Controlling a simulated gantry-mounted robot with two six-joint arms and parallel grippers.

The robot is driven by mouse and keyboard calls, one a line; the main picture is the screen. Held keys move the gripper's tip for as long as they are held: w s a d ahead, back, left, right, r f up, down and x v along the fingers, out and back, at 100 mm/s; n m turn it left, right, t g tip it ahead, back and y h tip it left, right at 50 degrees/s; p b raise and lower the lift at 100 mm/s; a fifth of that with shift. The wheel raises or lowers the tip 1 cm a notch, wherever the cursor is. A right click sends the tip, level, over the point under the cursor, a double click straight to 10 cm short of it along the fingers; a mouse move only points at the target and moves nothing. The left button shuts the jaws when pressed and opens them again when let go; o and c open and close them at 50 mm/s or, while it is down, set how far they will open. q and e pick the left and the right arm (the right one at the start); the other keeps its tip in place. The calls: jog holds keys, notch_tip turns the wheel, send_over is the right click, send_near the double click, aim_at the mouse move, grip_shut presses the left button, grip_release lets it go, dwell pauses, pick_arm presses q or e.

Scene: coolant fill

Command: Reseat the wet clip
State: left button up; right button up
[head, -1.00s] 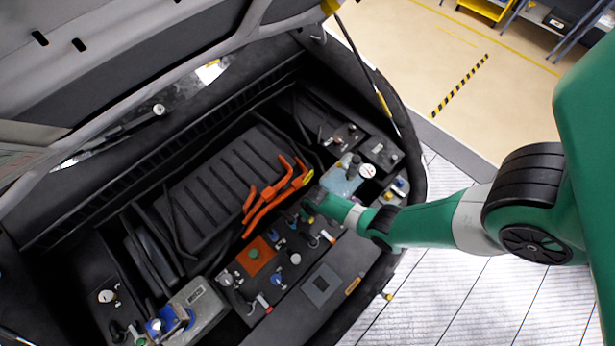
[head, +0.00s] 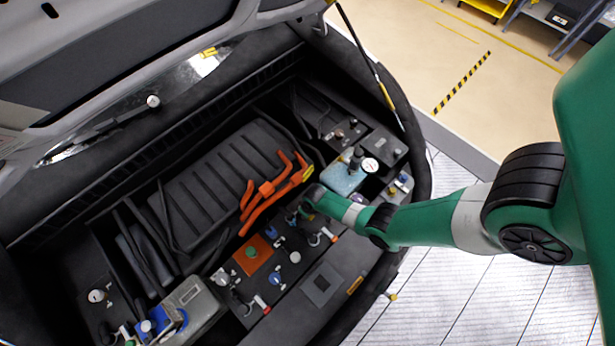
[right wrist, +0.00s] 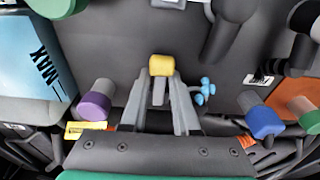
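My right arm reaches in from the right in the head view, and its gripper (head: 303,213) is low over the dark panel beside the orange hose. In the right wrist view the gripper's grey fingers (right wrist: 161,82) point up the picture, one on each side of a yellow-capped part (right wrist: 161,65). I cannot tell whether they press on it. Small clip-like fittings with coloured ends stand around it: a purple one (right wrist: 94,105), a blue one (right wrist: 262,118) and a light blue knob (right wrist: 204,90). I cannot tell which is the wet clip. My left gripper is out of view.
The orange hose (head: 265,190) lies left of my gripper. A pale blue reservoir (head: 343,178) and a white gauge (head: 370,165) stand beyond it. An orange plate (head: 252,254) and several fittings crowd the panel nearer. The raised lid (head: 150,70) hangs over the far left.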

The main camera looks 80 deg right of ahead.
grip_shut()
jog(key=shift+w+r+p, duration=0.15)
jog(key=shift+r+p, duration=0.55)
jog(key=shift+r, duration=0.2)
jog(key=shift+w+d+r+p, duration=0.15)
jog(key=shift+w+r+p, duration=0.05)
jog(key=shift+r+p, duration=0.25)
jog(key=shift+w+d+r, duration=0.1)
jog(key=shift+w+r, duration=0.05)
jog(key=shift+r, duration=0.1)
jog(key=shift+w+d+r+p, duration=0.15)
jog(key=shift+w+r+p, duration=0.2)
jog(key=shift+p, duration=0.15)
jog(key=shift+w+d+r, duration=0.1)
jog(key=shift+r, duration=0.05)
